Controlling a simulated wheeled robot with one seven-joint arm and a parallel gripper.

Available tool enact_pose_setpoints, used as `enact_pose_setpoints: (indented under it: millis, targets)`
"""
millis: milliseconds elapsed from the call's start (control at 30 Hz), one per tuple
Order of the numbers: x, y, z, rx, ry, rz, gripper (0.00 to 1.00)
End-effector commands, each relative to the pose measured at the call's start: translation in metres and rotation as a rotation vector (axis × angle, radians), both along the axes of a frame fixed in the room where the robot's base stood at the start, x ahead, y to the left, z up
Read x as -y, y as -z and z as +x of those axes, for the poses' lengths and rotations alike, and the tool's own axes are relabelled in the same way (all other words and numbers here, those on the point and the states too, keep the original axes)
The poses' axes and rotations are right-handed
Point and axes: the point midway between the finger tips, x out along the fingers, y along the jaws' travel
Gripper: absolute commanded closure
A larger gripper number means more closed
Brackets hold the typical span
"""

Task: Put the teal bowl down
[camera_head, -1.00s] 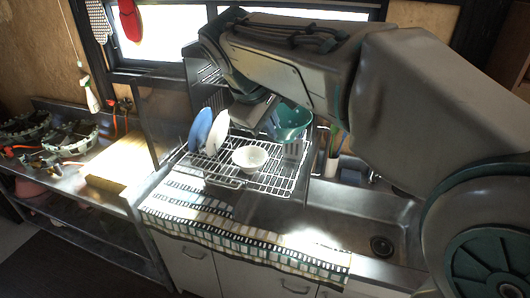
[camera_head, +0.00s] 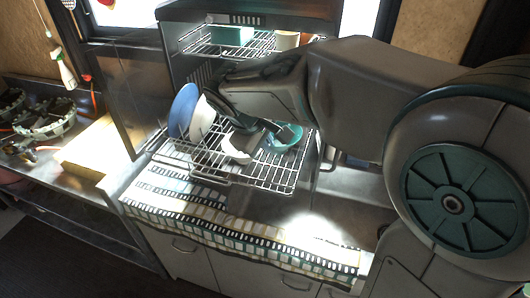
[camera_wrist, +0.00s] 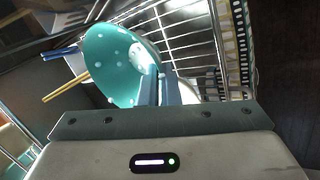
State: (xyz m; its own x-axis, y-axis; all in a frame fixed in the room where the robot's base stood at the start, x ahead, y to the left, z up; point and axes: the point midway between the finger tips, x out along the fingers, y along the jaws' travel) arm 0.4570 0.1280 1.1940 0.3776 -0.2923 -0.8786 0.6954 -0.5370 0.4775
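The teal bowl (camera_head: 286,138) is at the right rear part of the wire rack (camera_head: 205,172), tilted. In the wrist view the teal bowl (camera_wrist: 108,62) shows white dots, and its rim runs between the two close fingers. My gripper (camera_head: 264,133) appears shut on that rim; its fingertips also show in the wrist view (camera_wrist: 159,86). The bowl is at or just above the rack wires; I cannot tell whether it touches. My gripper partly hides the bowl in the head view.
A white bowl (camera_head: 236,149) is on the rack just left of my gripper. A blue plate (camera_head: 184,110) and a white plate (camera_head: 203,118) stand at the rack's left. A patterned cloth (camera_head: 190,210) lies in front. An upper rack (camera_head: 205,45) holds a teal container (camera_head: 232,35).

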Motion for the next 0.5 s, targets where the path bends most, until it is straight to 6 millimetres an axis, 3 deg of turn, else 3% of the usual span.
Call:
enact_pose_setpoints:
  millis: [300, 500]
  targets:
    - [-0.001, 0.037, -0.001, 0.000, -0.005, -0.002, 1.00]
    - [-0.002, 0.042, 0.000, 0.002, -0.005, 0.001, 1.00]
